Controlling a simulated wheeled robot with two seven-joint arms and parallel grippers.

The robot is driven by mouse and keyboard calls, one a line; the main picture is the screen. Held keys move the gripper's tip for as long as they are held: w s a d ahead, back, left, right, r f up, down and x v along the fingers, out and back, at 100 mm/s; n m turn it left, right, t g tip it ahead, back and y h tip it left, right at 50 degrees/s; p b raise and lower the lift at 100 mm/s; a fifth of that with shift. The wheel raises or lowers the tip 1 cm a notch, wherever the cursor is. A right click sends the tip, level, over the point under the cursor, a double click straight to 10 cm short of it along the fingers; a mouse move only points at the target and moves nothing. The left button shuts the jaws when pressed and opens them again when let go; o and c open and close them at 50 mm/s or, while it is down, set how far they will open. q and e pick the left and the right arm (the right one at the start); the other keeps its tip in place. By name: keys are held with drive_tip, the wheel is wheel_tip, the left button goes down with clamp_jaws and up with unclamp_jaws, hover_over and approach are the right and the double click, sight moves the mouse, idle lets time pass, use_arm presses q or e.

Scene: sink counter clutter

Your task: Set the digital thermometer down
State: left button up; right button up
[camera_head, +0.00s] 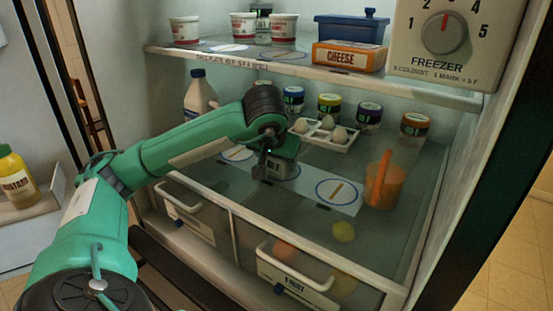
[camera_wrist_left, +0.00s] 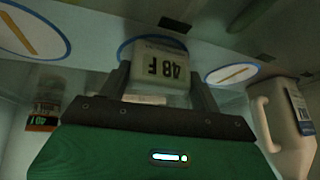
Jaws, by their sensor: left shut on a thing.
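The digital thermometer (camera_wrist_left: 160,66) is a small pale block in the left wrist view; its display reads 48 F and appears upside down. My left gripper (camera_wrist_left: 158,82) is shut on it, one dark finger at each side. In the head view my left gripper (camera_head: 279,171) is low over the lower glass shelf, above the pale marked strip (camera_head: 313,186). A blue ring shows partly behind the thermometer in the wrist view, between two other ringed marks. I cannot tell whether the thermometer touches the strip. My right gripper is not in view.
A white egg tray (camera_head: 322,135) and several jars stand behind the gripper. An orange pitcher (camera_head: 383,183) stands to the right, and a white bottle (camera_head: 200,97) at the left. The upper shelf (camera_head: 300,67) hangs above, holding tubs and a cheese box (camera_head: 348,57). Drawers lie below.

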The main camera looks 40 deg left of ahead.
use_arm(q)
drive_tip(key=o, duration=1)
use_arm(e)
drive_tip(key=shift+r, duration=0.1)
use_arm(q)
drive_tip(key=shift+r, duration=0.15)
drive_tip(key=p+v, duration=0.3)
drive_tip(key=v, duration=0.9)
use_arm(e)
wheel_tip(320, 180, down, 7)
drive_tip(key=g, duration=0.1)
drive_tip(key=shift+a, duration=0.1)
